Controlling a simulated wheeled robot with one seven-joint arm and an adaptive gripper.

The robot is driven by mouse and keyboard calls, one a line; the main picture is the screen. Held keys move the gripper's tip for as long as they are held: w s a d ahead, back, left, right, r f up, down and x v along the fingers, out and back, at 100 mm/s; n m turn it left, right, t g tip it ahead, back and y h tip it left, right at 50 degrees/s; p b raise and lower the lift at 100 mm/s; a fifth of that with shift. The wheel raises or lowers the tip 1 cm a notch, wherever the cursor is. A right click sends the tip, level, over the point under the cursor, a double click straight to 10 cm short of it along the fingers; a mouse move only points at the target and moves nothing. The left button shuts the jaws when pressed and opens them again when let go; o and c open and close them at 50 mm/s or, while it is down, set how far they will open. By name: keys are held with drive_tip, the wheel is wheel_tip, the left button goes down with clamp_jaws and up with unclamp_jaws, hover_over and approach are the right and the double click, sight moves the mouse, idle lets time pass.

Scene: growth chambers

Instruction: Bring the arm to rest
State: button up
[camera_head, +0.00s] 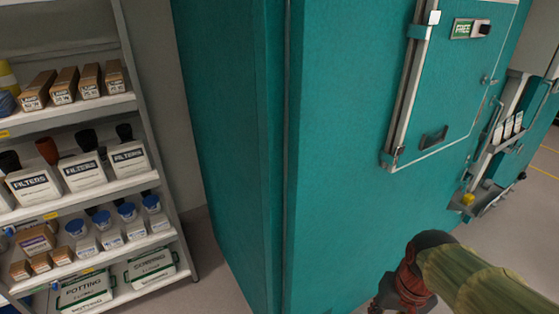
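My arm (470,278) reaches in from the lower right corner, with a yellow-green sleeve-like link. It bends at a dark joint, and a red and dark section below it runs down to the bottom edge of the picture. No gripper fingers can be made out, so I cannot see what the gripper holds, if anything. The arm shows in front of the lower part of a teal growth chamber (345,150); I cannot tell how far it stands from the chamber.
A shelf rack (88,203) at the left holds brown boxes, filter boxes (83,176), blue-lidded jars and potting bins (84,290). A chamber door (448,95) with a green "FREE" sign (462,29) is closed. Grey floor (500,232) is clear at the right.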

drive_tip(key=s+a+r+n+t, duration=0.1)
drive_tip(key=a+r+t, duration=0.1)
drive_tip(key=r, duration=0.3)
drive_tip(key=s+a+r+n+t, duration=0.1)
drive_tip(key=a+r+t, duration=0.1)
drive_tip(key=r, duration=0.4)
drive_tip(key=shift+s, duration=0.35)
idle(0.5)
